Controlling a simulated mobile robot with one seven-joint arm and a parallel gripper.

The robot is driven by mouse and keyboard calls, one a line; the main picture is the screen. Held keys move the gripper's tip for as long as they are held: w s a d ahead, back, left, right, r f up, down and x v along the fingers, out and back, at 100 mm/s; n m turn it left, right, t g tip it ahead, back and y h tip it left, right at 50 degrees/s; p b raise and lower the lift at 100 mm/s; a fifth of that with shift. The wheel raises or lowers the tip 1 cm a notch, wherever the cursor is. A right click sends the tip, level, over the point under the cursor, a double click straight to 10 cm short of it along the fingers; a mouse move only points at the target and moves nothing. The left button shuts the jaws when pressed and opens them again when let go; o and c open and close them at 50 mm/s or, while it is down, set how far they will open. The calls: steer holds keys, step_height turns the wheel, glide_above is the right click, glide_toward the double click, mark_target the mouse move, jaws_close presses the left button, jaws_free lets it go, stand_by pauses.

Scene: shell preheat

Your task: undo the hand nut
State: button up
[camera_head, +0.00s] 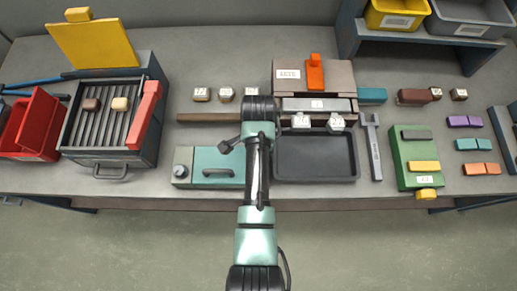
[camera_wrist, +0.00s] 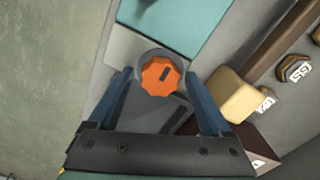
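The hand nut appears to be an orange lobed knob (camera_wrist: 160,76) with a dark slot, seen in the wrist view. It sits on a grey round base at the end of a teal box (camera_wrist: 205,20), which also shows in the head view (camera_head: 210,180). My gripper (camera_wrist: 159,80) is open, with one blue finger on each side of the knob in the picture. Gaps show between knob and fingers. I cannot tell the height of the fingertips against it. In the head view my arm hides the knob and the gripper.
The table's front edge is close, with floor (camera_wrist: 45,60) beyond. A brown bar (camera_head: 208,117) and small labelled pieces (camera_head: 226,95) lie behind the teal box. A tan block (camera_wrist: 233,97) is close to the right finger. A dark tray (camera_head: 315,160) stands right of my arm.

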jaws_close()
steer(key=shift+n, duration=0.3)
steer(key=n+p, duration=0.2)
steer(key=n, duration=0.1)
steer(key=shift+r, duration=0.15)
steer(key=n+p, duration=0.2)
steer(key=n, duration=0.3)
steer(key=shift+n, duration=0.4)
steer(key=n+p, duration=0.1)
steer(key=n, duration=0.3)
steer(key=shift+n, duration=0.3)
steer(key=shift+w+n+p, duration=0.1)
steer(key=shift+n+p, duration=0.2)
steer(key=shift+n, duration=1.9)
